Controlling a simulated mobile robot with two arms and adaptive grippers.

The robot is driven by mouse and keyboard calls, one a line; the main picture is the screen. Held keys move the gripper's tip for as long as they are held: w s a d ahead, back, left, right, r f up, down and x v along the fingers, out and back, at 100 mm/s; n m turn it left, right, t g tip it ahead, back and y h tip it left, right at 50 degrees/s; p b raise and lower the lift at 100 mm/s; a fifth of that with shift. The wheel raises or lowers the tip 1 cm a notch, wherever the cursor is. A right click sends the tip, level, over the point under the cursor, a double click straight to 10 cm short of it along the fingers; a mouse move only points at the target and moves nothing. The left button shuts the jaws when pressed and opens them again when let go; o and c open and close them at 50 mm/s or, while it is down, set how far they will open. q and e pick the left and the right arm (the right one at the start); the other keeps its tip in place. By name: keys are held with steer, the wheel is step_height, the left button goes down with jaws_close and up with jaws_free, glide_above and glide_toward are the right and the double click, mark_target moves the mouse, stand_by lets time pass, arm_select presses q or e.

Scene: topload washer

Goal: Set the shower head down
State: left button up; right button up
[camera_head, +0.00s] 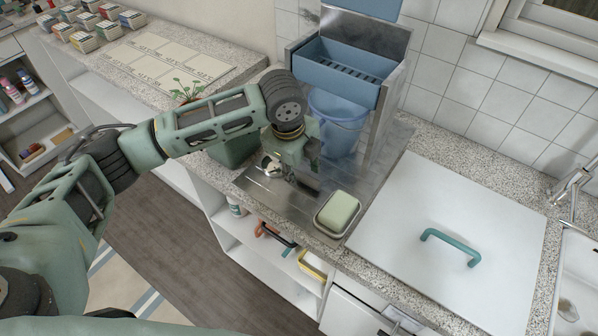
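My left arm reaches in from the left, and my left gripper (298,182) points down over the metal tray (262,193) on the counter. A small shiny metal piece (268,166), which looks like part of the shower head, shows at the left side of the gripper. The gripper and wrist hide the rest of it. I cannot tell whether the fingers are closed around it or whether it touches the tray. My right gripper is out of view.
A green soap bar in a dish (337,213) sits right of the gripper. Behind stand a blue bucket (340,122) and a blue topload box (345,65) in a metal frame. A white lid with a teal handle (450,246) lies right. A plant pot (232,150) is left.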

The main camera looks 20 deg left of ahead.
arm_select(q)
step_height(320, 180, up, 10)
steer(key=s, duration=0.2)
steer(key=shift+a+b, duration=0.35)
steer(key=shift+b, duration=0.1)
